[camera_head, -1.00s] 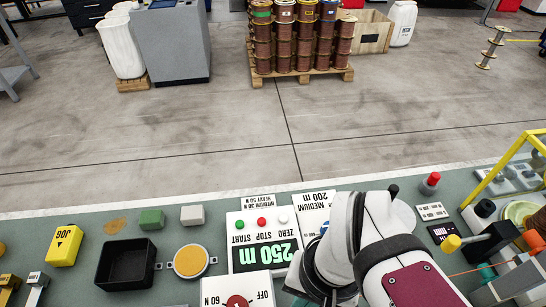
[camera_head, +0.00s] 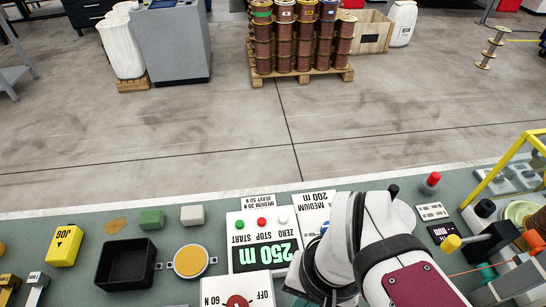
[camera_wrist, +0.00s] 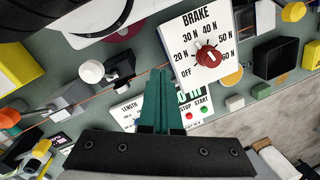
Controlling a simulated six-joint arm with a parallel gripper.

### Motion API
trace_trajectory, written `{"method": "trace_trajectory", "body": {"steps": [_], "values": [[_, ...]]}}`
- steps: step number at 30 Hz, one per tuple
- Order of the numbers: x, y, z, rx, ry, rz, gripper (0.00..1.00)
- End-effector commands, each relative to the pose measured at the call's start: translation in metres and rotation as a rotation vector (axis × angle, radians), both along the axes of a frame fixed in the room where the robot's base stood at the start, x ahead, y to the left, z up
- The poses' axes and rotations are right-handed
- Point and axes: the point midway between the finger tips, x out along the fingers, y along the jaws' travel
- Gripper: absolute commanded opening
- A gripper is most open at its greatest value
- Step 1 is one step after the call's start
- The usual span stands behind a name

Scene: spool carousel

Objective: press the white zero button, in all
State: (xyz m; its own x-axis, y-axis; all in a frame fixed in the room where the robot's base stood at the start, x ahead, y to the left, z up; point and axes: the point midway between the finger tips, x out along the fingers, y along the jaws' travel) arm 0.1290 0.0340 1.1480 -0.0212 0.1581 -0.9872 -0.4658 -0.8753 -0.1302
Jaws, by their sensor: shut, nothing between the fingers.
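The white zero button (camera_head: 283,220) sits at the right end of a row on the white counter panel (camera_head: 236,244), beside the red stop button (camera_head: 261,221) and green start button (camera_head: 240,225). The panel's display reads 250 m. In the wrist view, the green fingers of my gripper (camera_wrist: 160,75) are together and empty. They cover part of the panel, and the zero button is hidden there. The stop button (camera_wrist: 188,116) and start button (camera_wrist: 204,110) show just right of the fingers. In the head view my arm hides the fingers, so contact with the button cannot be told.
The brake panel (camera_wrist: 199,46) with its red knob stands close to the counter panel. A black tray (camera_head: 126,264), a yellow round pad (camera_head: 190,261) and a yellow JOG box (camera_head: 64,245) lie left. A yellow frame (camera_head: 509,166) and an orange line are at right.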

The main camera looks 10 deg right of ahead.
Motion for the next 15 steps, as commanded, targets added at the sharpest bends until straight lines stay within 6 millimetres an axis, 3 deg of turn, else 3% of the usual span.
{"method": "trace_trajectory", "body": {"steps": [11,15], "values": [[0.001,0.001,0.000,0.006,0.001,-0.003,0.00],[0.021,0.019,-0.001,0.117,0.012,-0.067,0.00]]}}
